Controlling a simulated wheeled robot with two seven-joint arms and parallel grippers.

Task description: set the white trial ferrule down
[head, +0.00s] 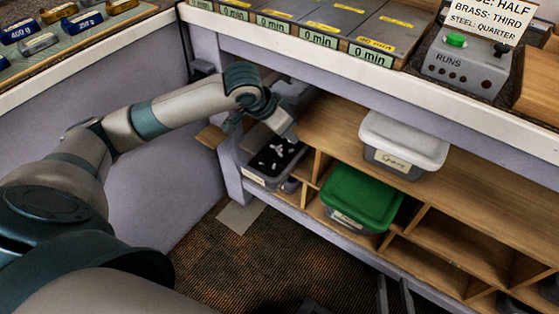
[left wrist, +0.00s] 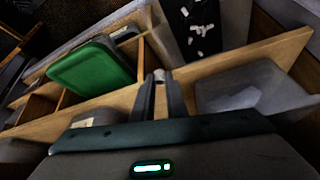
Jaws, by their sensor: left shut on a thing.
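My left gripper (head: 290,133) reaches into the shelf under the counter, beside and above a grey bin (head: 255,180) at the shelf's left end. The bin has a dark inside with several small white pieces (head: 279,150). In the left wrist view my left gripper (left wrist: 160,80) is shut on the white trial ferrule (left wrist: 159,74), a small pale piece between its fingertips, over a wooden board (left wrist: 215,68). The dark bin (left wrist: 182,45) shows beyond the fingertips. Two slim dark fingers at the bottom of the head view look like my right gripper (head: 394,296), apart and empty.
A green-lidded box (head: 362,195) and a white-lidded box (head: 405,140) stand on the shelf right of the bin. A translucent box (left wrist: 250,88) is close right of the fingers in the wrist view. Wooden dividers (head: 318,165) and the counter edge (head: 330,75) bound the space.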

